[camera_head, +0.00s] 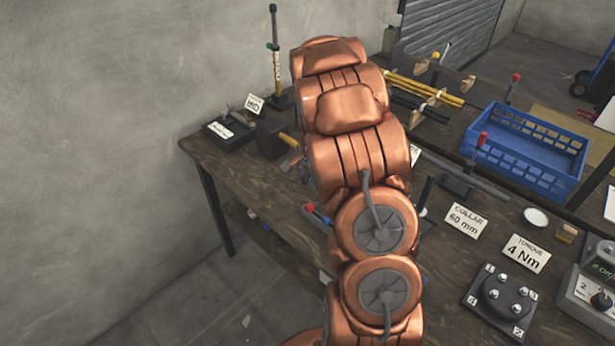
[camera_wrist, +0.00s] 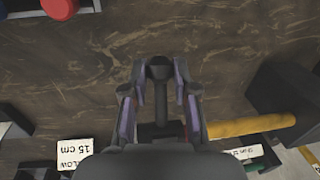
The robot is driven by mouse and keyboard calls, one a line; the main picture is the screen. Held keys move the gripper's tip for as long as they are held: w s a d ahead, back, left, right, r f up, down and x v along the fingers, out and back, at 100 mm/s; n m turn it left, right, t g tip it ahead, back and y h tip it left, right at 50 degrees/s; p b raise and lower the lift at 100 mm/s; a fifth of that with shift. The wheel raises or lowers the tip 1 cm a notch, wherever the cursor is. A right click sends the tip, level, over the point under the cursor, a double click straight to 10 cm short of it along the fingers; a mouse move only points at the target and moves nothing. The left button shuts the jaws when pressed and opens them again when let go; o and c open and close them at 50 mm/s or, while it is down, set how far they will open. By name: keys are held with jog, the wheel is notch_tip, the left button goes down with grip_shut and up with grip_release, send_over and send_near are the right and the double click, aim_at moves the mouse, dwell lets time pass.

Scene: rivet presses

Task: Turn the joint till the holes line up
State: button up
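In the wrist view my gripper (camera_wrist: 160,82) points down over the dark wooden bench, its two fingers apart. Between them stands a dark lever-like piece (camera_wrist: 160,92) with a rounded head. I see a gap at each side of its stem and cannot tell if any finger touches it. Its foot meets a dark bar with a small red part. A yellow-orange rod (camera_wrist: 252,126) runs right from beside the right finger. I cannot make out the joint's holes. My copper-coloured arm hides the gripper in the head view.
The bench (camera_head: 470,262) carries a blue crate (camera_head: 523,172), a "TORQUE 4 Nm" card (camera_head: 526,253), a "COLLAR 60 mm" card (camera_head: 465,221) and a plate with several studs (camera_head: 501,299).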

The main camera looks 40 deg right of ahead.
aim_at(307, 177)
grip_shut()
jog(key=shift+a+r+y+b, duration=0.15)
jog(key=shift+r+y+b, duration=0.4)
jog(key=shift+y, duration=0.65)
jog(key=shift+r+g+y, duration=0.3)
jog(key=shift+r+y, duration=0.6)
jog(key=shift+y, duration=0.4)
jog(key=o, duration=0.6)
grip_release()
jog(key=shift+o, duration=0.2)
